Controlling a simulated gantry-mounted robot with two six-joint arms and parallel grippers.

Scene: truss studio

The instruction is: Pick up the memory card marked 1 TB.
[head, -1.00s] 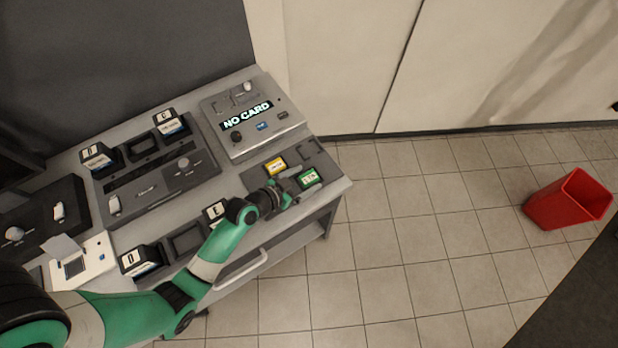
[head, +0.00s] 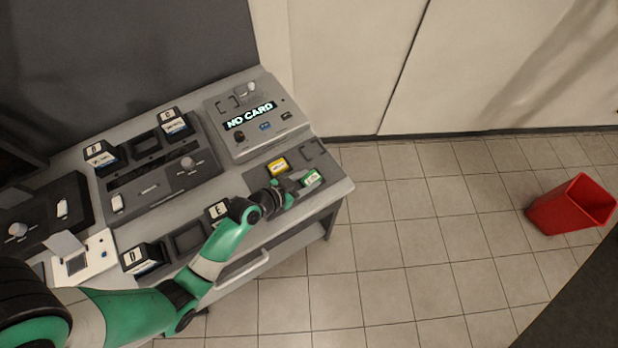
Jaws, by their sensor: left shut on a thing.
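A green memory card (head: 312,178) is at the right end of the desk, at the tip of my left gripper (head: 300,183). My left gripper is shut on this green card; the lettering on it is too small to read. A yellow memory card (head: 277,166) lies just behind the gripper on a dark tray (head: 258,173). I cannot read its marking either. My right gripper is not in view.
A grey device (head: 252,122) with a lit "NO CARD" display stands behind the tray. A dark console (head: 158,172) and several labelled black boxes (head: 143,257) fill the desk to the left. A red bin (head: 569,206) stands on the floor at right.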

